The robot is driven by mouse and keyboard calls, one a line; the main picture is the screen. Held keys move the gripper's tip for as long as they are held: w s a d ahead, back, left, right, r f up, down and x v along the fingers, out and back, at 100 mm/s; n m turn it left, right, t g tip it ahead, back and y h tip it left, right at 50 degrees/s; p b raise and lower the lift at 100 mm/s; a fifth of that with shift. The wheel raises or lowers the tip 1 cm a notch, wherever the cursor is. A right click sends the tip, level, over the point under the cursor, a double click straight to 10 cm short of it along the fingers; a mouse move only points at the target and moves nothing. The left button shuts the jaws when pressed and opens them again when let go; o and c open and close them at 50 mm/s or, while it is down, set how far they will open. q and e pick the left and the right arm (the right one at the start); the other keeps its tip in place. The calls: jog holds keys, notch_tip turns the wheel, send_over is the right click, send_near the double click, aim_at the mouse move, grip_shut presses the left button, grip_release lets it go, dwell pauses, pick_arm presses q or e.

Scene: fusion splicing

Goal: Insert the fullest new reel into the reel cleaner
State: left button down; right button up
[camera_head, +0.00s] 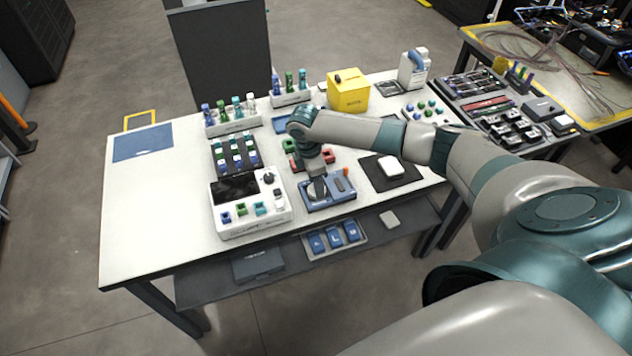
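My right arm comes in from the right, and my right gripper (316,176) points down over a blue device (342,196) at the front of the white table. This device has a dark grey rounded part and a small orange-red detail, and may be the reel cleaner. The fingertips are close to the dark part; whether they are open, shut or touching it is too small to tell. Red and green pieces (328,155) lie just behind, partly hidden by my arm. Several blue pieces (335,237) sit in a tray on the lower shelf. Which item is a new reel is unclear. My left gripper is out of view.
A white console (250,226) with a dark screen stands left of the gripper. A dark mat (380,182) with a white box lies to the right. A yellow box (347,91) and racks of coloured bottles (232,126) stand behind.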

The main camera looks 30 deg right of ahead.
jog(key=shift+f, duration=0.35)
dwell(0.3)
jog(key=o, duration=1)
jog(key=shift+r+p, duration=0.15)
jog(key=shift+p, duration=0.15)
notch_tip(320, 180, up, 6)
jog(key=p, duration=0.6)
